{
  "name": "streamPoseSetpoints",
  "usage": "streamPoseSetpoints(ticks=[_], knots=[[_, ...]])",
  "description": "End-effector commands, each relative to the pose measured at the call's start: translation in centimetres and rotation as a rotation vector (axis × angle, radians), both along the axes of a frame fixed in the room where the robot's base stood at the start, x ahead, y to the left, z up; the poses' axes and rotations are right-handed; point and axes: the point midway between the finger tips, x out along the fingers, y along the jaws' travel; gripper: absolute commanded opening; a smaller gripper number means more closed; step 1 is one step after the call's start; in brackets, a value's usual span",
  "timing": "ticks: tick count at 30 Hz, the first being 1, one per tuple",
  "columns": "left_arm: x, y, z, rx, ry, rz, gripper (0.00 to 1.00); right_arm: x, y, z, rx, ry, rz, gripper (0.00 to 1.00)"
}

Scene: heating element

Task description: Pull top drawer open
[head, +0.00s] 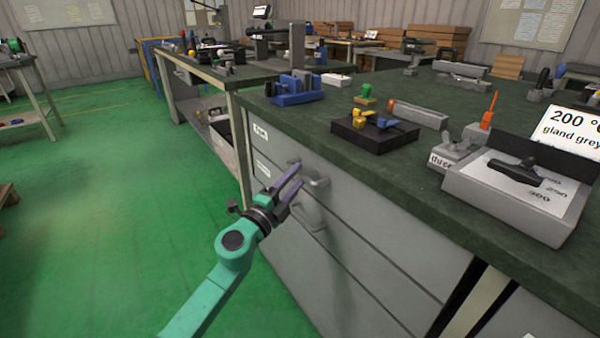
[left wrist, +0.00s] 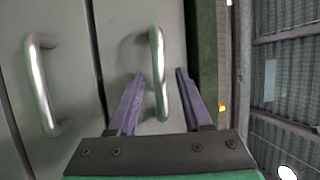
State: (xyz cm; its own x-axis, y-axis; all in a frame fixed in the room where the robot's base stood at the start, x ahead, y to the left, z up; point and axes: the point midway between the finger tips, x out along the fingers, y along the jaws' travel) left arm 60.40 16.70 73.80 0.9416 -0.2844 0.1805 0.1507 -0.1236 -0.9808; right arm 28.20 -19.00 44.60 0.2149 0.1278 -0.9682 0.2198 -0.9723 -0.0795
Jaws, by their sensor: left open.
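The top drawer (head: 358,207) is the uppermost grey front of the workbench cabinet and is closed. Its metal bar handle (head: 318,182) is partly behind my left gripper (head: 295,174). In the left wrist view the top handle (left wrist: 158,70) runs lengthwise, with its near end between the two purple fingers, closer to the left finger. My left gripper (left wrist: 160,76) is open, its fingers pointing at the drawer front. I cannot tell whether a finger touches the handle. My right gripper is in neither view.
A lower drawer handle (head: 309,216) is just below; it also shows in the left wrist view (left wrist: 42,85). The dark green worktop (head: 375,165) overhangs the drawers and carries a blue tool block (head: 295,97) and a grey heating unit (head: 515,205). Green floor (head: 130,220) is clear at left.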

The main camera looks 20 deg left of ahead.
Motion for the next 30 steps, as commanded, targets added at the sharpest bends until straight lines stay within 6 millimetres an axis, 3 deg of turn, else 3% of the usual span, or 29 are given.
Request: streamPoseSetpoints(ticks=[4, 12, 14, 16, 17, 30], knots=[[1.9, -0.5, 0.3, -0.002, 0.000, 0.000, 0.50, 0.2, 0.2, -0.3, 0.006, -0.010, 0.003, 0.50], [2.2, -0.6, 0.3, -0.001, 0.001, 0.000, 0.50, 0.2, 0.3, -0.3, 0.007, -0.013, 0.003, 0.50], [2.2, -0.6, 0.3, -0.001, 0.001, 0.000, 0.30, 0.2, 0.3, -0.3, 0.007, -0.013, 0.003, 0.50], [2.2, -0.6, 0.3, -0.001, 0.001, 0.001, 0.04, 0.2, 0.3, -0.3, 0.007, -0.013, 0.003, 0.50], [2.2, -0.6, 0.3, -0.001, 0.001, 0.000, 0.00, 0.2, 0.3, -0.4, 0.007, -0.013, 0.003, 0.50], [2.1, -0.6, 0.2, 0.000, 0.002, 0.000, 0.00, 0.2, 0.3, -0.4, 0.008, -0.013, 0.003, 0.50]])
